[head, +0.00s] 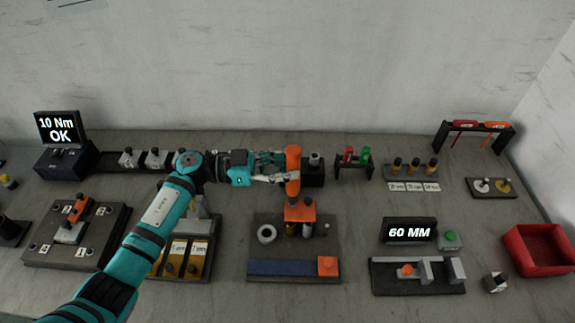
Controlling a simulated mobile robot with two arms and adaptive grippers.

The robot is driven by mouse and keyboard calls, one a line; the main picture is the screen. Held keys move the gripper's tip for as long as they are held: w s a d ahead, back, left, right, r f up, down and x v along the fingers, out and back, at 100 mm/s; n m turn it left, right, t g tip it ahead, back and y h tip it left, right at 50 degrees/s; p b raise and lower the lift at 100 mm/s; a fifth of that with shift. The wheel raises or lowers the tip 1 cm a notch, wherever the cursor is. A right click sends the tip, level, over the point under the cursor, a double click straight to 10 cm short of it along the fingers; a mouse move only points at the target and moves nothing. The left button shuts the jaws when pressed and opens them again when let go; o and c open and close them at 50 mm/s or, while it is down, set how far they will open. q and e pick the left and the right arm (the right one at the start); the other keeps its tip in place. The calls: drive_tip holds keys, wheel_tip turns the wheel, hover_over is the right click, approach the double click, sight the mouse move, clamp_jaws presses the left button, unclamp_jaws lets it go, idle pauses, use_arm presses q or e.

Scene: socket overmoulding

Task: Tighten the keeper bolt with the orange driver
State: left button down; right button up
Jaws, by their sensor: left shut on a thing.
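My left gripper (285,168) is shut on an upright orange tool, which looks like the orange driver (293,156). It is held above the middle of the bench. Its lower end is over or in front of an orange block (300,213); I cannot tell whether they touch. At the left, a dark fixture plate (45,250) with numbered labels carries a grey block with an orange piece (78,207) on top. Dark bolt heads show at the plate's corners. I cannot tell which one is the keeper bolt. My right gripper is not in view.
A display (58,127) reads "10 Nm OK". A rack (475,126) with red and orange handles stands at the back right. A red bin (540,250) and a "60 MM" display (408,231) are on the right. My left arm covers part of the yellow-slotted tray (180,262).

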use_arm(q)
drive_tip(key=shift+p, duration=0.85)
idle(1.2)
drive_tip(key=shift+f+b, duration=0.6)
drive_tip(key=shift+f, duration=0.25)
idle(1.2)
drive_tip(key=shift+s+f, duration=0.2)
drive_tip(key=shift+f, duration=0.4)
idle(1.2)
drive_tip(key=shift+r, duration=0.1)
drive_tip(key=shift+w+r+p, duration=0.15)
drive_tip(key=shift+r+p, duration=2.2)
drive_tip(key=shift+r, duration=0.35)
